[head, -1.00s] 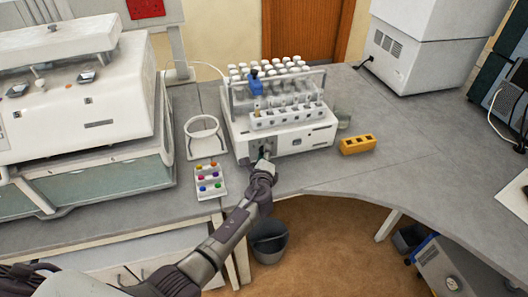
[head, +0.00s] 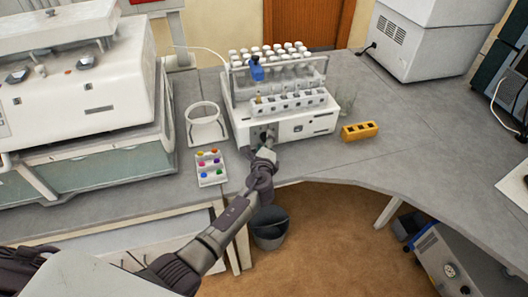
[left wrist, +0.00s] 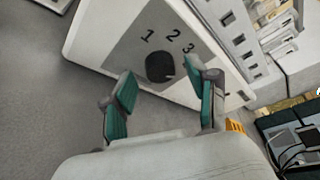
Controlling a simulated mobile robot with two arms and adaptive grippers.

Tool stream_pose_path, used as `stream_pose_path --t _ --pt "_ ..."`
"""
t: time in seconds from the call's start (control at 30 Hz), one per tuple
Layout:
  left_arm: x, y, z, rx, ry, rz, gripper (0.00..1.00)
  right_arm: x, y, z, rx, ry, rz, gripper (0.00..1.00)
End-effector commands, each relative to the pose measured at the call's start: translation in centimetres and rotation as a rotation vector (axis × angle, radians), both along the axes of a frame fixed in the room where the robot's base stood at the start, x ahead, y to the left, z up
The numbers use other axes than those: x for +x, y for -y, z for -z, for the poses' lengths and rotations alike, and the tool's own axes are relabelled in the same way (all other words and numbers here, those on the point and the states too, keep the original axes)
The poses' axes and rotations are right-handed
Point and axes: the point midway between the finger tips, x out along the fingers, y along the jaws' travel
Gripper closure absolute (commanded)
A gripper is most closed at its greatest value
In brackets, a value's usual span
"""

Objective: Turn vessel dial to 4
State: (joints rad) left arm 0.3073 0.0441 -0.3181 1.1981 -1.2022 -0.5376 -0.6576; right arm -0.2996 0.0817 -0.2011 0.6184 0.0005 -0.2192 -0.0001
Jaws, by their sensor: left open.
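The vessel dial is a round black knob (left wrist: 159,67) on a grey panel of the white machine (head: 290,128). In the left wrist view the numbers 1, 2 and 3 show around it, and the area past 3 is partly covered by my right-hand finger. My left gripper (left wrist: 163,98) is open, with its green-padded fingers on either side of the dial and the dial a little beyond the fingertips. In the head view the left gripper (head: 265,152) is at the machine's front and hides most of the dial. My right gripper is not seen.
Several white-capped vessels (head: 268,52) and a blue item (head: 256,69) stand on the machine.

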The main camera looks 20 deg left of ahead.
Motion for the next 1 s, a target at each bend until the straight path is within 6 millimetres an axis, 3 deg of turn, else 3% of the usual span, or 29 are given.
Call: stream_pose_path --t 0.5,0.7,1.0 --pt "-9.3 2.4 -1.8 0.001 -0.003 0.002 0.41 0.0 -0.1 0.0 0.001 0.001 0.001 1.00" --pt "-10.6 2.7 -2.1 0.002 -0.002 0.001 0.41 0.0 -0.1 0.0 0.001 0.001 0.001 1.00" --pt "-10.7 2.7 -2.1 0.002 -0.002 0.001 0.41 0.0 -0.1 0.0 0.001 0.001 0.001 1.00"
